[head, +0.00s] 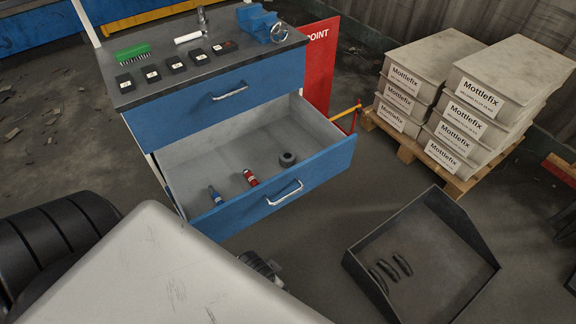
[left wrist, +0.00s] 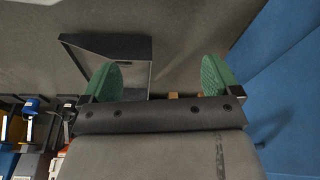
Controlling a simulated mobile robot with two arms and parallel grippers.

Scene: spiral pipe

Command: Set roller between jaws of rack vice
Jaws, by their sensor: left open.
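The blue vice (head: 257,22) stands at the back right of the grey cabinet top. A round metal part shows at its front right; the gap between its jaws is too small to make out. A white cylinder (head: 188,37), which looks like the roller, lies on the cabinet top to the left of the vice, apart from it. My left gripper (left wrist: 159,77) shows in the left wrist view with its two green fingertips wide apart and nothing between them. It is away from roller and vice. My right gripper is not in view.
The cabinet's lower drawer (head: 222,157) stands open, holding a blue tool, a red tool and a dark ring. A green brush (head: 133,52) and several black blocks lie on top. A dark tray (head: 474,275) sits on the floor; stacked boxes (head: 483,97) stand behind.

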